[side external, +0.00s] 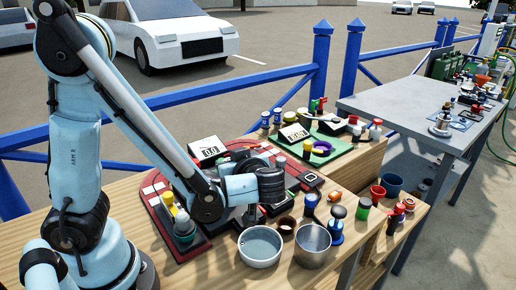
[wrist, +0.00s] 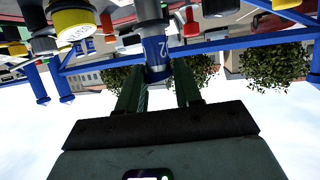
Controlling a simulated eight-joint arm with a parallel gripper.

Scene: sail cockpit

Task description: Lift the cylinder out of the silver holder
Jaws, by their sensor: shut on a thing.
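My gripper (wrist: 158,82) has its two dark green fingers around a cylinder with a blue band (wrist: 157,50) and a pale number, in the wrist view, which is upside down. Silver metal (wrist: 149,9) adjoins the band at the top edge of that view; whether it is part of the cylinder or the silver holder, I cannot tell. In the side view my dark wrist is low over the bench, near the red tray, and the fingers and cylinder are mostly hidden by the arm.
A grey bowl (side external: 261,247) and a silver pot (side external: 312,246) stand close in front of the wrist. A red tray (side external: 186,243) with bottles is at left. A blue railing (side external: 320,62) runs behind the bench.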

